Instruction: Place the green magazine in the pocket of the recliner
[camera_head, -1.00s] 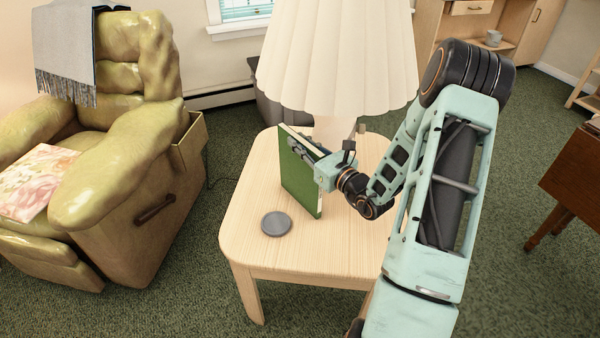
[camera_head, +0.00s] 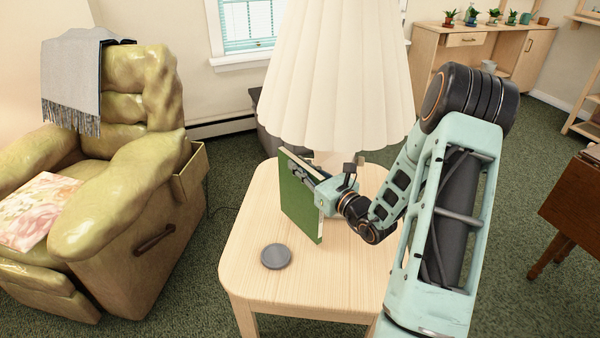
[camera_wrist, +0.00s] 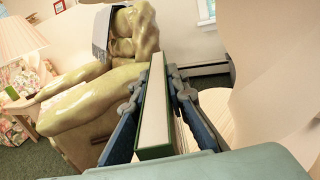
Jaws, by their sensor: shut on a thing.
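The green magazine (camera_head: 299,203), a thick green-covered volume with pale page edges, stands upright over the wooden side table. My gripper (camera_head: 300,172) is shut on its upper part from the right. In the wrist view, the magazine (camera_wrist: 154,112) is between the two fingers (camera_wrist: 155,95). I cannot tell whether its lower edge touches the table. The olive recliner (camera_head: 120,230) is at the left. Its box-like side pocket (camera_head: 191,173) shows on the side facing the table, behind the armrest; its inside is hidden.
A lamp with a pleated shade (camera_head: 335,75) stands close behind my gripper on the side table (camera_head: 245,270). A grey round coaster (camera_head: 276,256) lies near the table's front. A floor gap separates recliner and table.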

